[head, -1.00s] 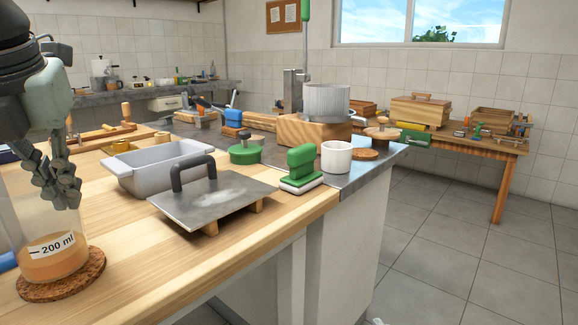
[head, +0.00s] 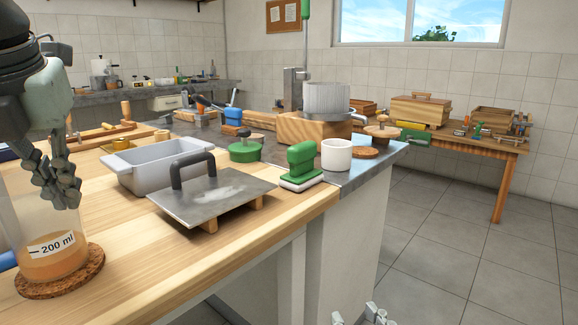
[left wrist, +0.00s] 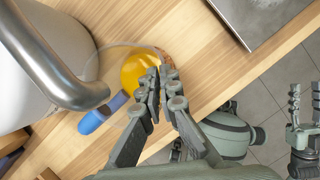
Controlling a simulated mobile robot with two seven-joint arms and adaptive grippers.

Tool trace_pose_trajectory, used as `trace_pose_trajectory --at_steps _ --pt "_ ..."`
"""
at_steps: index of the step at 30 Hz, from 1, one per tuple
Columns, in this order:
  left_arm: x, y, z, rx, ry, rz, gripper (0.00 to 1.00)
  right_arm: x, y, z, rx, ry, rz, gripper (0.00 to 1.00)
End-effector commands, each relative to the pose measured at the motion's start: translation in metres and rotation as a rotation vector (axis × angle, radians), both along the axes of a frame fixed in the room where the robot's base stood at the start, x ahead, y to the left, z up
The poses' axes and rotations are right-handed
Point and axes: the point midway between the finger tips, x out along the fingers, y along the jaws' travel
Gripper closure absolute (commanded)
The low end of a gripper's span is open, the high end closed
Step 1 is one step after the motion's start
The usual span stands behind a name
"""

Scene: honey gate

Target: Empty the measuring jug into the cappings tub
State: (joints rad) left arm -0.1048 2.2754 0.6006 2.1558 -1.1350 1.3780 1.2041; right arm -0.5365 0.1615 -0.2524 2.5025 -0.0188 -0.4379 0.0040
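The clear measuring jug (head: 52,262), marked 200 ml, stands upright on a round cork mat at the counter's near left and holds amber liquid. In the left wrist view the jug (left wrist: 135,72) shows yellow liquid and a blue handle (left wrist: 98,116). The grey cappings tub (head: 150,184) stands beyond and to the right of the jug. My left gripper (head: 58,203) points down over the jug, fingers slightly apart; the blue handle lies outside them. In the left wrist view its fingertips (left wrist: 163,98) show nothing clearly held. My right gripper (head: 356,318) is low by the floor, open and empty.
A grey metal plate with a handle (head: 220,202) lies right of the tub. A green-handled brush (head: 301,170), a white cup (head: 336,156) and a green lidded item (head: 245,150) stand farther right. A white vessel with a metal bar (left wrist: 35,85) is close left in the wrist view.

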Motion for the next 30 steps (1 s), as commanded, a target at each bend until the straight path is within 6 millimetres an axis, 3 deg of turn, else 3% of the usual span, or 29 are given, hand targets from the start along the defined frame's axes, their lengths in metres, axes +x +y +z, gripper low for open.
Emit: trace_pose_trajectory --at_steps 13,20,30 --pt "0.0 0.0 -0.002 0.0 -0.001 0.0 1.0 -0.001 0.006 0.012 0.028 -0.056 0.012 0.6" --pt "0.0 0.0 -0.002 0.0 -0.001 0.0 0.72 -0.001 0.006 0.013 0.027 -0.056 0.012 0.6" --pt "-0.001 0.0 0.0 0.0 -0.001 0.0 0.71 -0.001 0.006 0.013 0.027 -0.056 0.012 0.6"
